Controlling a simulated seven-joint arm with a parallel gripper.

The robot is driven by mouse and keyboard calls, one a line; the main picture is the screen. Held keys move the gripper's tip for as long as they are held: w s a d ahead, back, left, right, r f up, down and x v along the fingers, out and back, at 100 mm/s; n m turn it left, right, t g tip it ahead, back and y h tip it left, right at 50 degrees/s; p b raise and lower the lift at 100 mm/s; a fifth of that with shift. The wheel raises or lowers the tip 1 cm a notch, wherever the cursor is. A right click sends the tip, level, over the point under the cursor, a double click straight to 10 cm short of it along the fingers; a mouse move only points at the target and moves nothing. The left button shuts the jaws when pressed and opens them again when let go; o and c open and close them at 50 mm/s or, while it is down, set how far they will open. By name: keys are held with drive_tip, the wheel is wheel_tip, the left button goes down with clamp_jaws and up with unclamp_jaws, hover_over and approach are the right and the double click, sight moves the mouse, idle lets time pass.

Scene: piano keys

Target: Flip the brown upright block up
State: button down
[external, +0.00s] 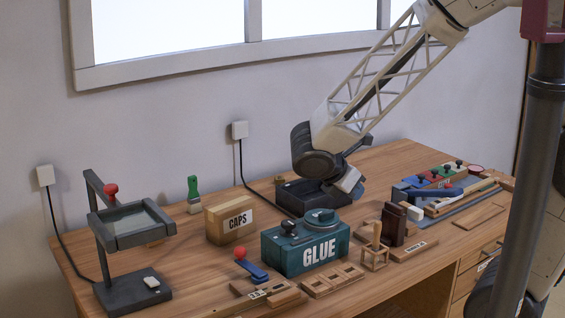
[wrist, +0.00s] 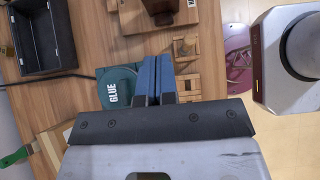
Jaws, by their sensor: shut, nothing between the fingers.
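The brown upright block (external: 392,225) stands on a small wooden base at the table's front right, in the external view. In the wrist view a dark brown piece (wrist: 160,7) at the top edge appears to be this block, partly cut off by the frame. My gripper (wrist: 157,60) has its two blue fingers together and nothing between them. The fingertips point toward the block and are apart from it. In the external view my gripper (external: 357,188) is small, behind and left of the block, above the table.
The teal GLUE box (external: 305,242) stands left of the block, with a small wooden frame (external: 375,248) between them. A CAPS box (external: 231,218) and an open black box (external: 300,198) are behind. A blue-handled lever device (external: 432,192) lies to the right.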

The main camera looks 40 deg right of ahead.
drive_tip(key=shift+d+f, duration=0.1)
idle(0.4)
approach(391, 207)
drive_tip(key=shift+a+f+x, duration=0.1)
drive_tip(key=shift+x, duration=1.7)
drive_tip(key=shift+a+f+x, duration=0.15)
drive_tip(key=shift+x, duration=1.6)
drive_tip(key=shift+d, duration=0.2)
drive_tip(key=shift+s+d, duration=0.1)
drive_tip(key=shift+d, duration=1.8)
drive_tip(key=shift+a, duration=0.1)
drive_tip(key=shift+a, duration=1.45)
drive_tip(key=v, duration=1.1)
drive_tip(key=shift+a+f, duration=0.25)
